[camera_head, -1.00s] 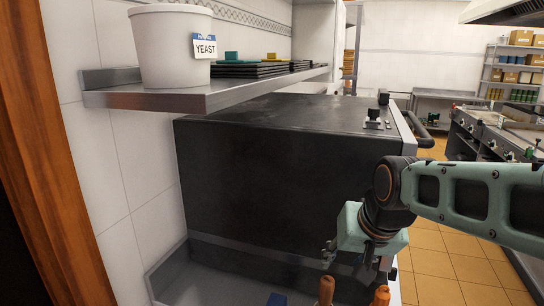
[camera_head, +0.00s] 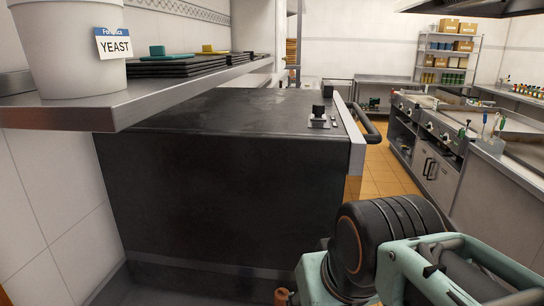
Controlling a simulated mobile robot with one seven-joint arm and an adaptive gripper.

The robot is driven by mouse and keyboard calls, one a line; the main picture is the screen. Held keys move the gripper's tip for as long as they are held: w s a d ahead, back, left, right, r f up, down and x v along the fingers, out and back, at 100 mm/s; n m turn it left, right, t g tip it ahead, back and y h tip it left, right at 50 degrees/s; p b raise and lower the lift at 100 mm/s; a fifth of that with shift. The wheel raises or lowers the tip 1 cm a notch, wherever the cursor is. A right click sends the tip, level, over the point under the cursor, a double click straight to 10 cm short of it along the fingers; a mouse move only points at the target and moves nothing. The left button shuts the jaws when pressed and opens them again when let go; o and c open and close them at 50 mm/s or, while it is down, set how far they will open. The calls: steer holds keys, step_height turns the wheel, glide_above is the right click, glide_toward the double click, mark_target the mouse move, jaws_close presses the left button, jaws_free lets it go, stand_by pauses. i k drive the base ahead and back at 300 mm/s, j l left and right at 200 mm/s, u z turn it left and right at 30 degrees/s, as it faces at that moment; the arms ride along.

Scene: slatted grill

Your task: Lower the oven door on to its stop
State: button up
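The oven is a large black box (camera_head: 210,190) in the middle of the head view, seen from its side. Its light front edge (camera_head: 356,140) faces right, with a dark bar handle (camera_head: 368,122) standing out from it near the top. The door's face is turned away, so I cannot tell how far it is open. My arm's pale green and black links show at the bottom right, in front of the oven's lower right corner. My gripper is below the frame's edge, and its fingers are hidden from view.
A steel wall shelf (camera_head: 130,108) juts out at the left, holding a white yeast tub (camera_head: 65,55) and dark stacked trays (camera_head: 185,66). A steel counter line (camera_head: 440,150) runs along the right. Tiled floor (camera_head: 385,172) lies free between the oven and that counter.

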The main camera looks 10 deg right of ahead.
mark_target(359, 141)
steer(key=k+l, duration=0.5)
steer(key=l, duration=0.2)
steer(key=k+l+z, duration=0.1)
steer(key=l, duration=0.25)
steer(key=i+l, duration=0.2)
steer(key=i, duration=0.15)
steer(key=i+l+u, duration=0.1)
steer(key=i+l, duration=0.25)
